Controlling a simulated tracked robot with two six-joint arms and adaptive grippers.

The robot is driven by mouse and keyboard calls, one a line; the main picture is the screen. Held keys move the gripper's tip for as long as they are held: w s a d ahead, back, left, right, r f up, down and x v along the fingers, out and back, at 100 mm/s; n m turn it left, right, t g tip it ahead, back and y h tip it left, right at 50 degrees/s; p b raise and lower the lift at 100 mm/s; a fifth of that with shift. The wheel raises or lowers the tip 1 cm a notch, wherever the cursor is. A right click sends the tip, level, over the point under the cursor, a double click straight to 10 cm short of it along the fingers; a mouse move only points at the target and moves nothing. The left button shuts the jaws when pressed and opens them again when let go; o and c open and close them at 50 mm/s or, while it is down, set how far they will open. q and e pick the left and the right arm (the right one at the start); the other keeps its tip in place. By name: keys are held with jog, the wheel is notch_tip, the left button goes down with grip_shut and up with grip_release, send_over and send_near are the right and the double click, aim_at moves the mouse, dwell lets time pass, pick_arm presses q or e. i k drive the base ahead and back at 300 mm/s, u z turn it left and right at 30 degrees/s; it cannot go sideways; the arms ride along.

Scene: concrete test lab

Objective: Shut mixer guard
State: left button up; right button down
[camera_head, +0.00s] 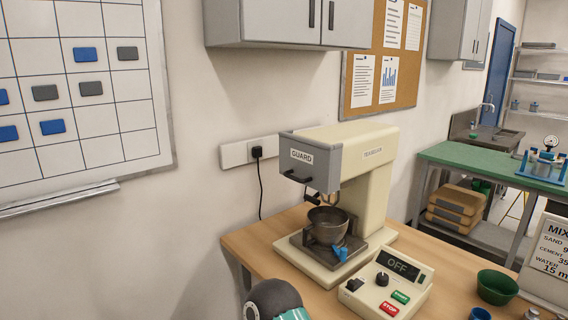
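The cream mixer (372,165) stands at the left end of a wooden bench. Its grey guard (310,160), labelled GUARD, sits up at the front of the mixer head, with a dark handle along its lower front edge. A dark metal bowl (327,224) stands beneath on the mixer base, uncovered at the front. A blue part (341,252) is in front of the bowl. Neither of my grippers is in view. Only a dark rounded arm link of mine with a teal ring shows at the bottom edge, in front of the bench.
A control box (387,289) reading OFF, with green and red buttons, stands right of the mixer base. A green bowl (496,287) and a mix sign (548,258) are farther right. Wall cabinets (290,22) hang above. The space left of the mixer is open.

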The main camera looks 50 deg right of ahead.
aim_at(315, 164)
jog(key=z, duration=0.3)
jog(key=i, duration=0.8)
jog(key=z, duration=0.6)
jog(key=k, duration=0.9)
jog(key=z, duration=0.2)
jog(key=i, duration=0.85)
jog(key=u, duration=0.05)
